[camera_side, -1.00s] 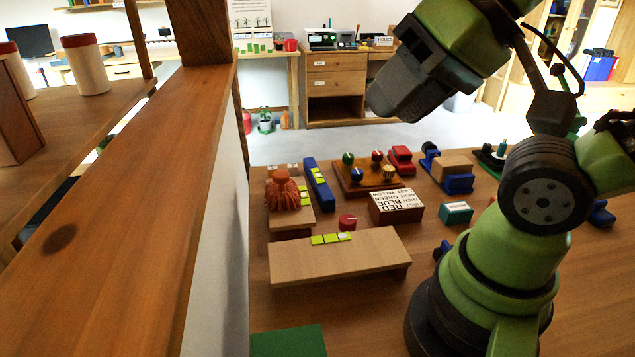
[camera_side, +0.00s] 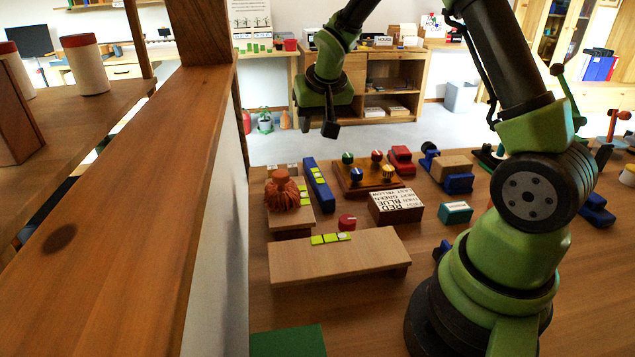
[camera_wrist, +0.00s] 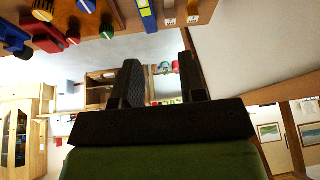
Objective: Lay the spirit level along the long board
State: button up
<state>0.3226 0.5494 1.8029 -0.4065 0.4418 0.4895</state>
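A blue bar with yellow-green patches (camera_side: 312,172), which looks like the spirit level, lies on the table behind the long board. Its blue and yellow end also shows at the top of the wrist view (camera_wrist: 147,16). The long board (camera_side: 340,265) is a pale wooden plank raised at the front of the table, with a row of yellow-green squares (camera_side: 330,238) along its back edge. My gripper (camera_side: 330,128) is in the air above and behind the blue bar, touching nothing. In the wrist view its two dark fingers (camera_wrist: 160,78) stand apart with nothing between them.
A short board carries a brown-orange tasselled object (camera_side: 282,192). A red knob (camera_side: 347,221), a lettered box (camera_side: 397,206), a peg board with coloured knobs (camera_side: 366,180) and a teal box (camera_side: 455,212) stand nearby. A wooden post and rail (camera_side: 150,190) fill the left foreground.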

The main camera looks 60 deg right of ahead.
send_over(317, 176)
jog(key=s+a, duration=0.1)
jog(key=s, duration=0.1)
jog(key=shift+g, duration=0.4)
notch_tip(317, 176, down, 12)
jog(key=shift+w+a+r, duration=0.1)
jog(key=shift+w+r, duration=0.05)
jog(key=x, duration=0.6)
jog(key=shift+a+f, duration=0.1)
jog(key=shift+f, duration=0.15)
jog(key=c, duration=0.6)
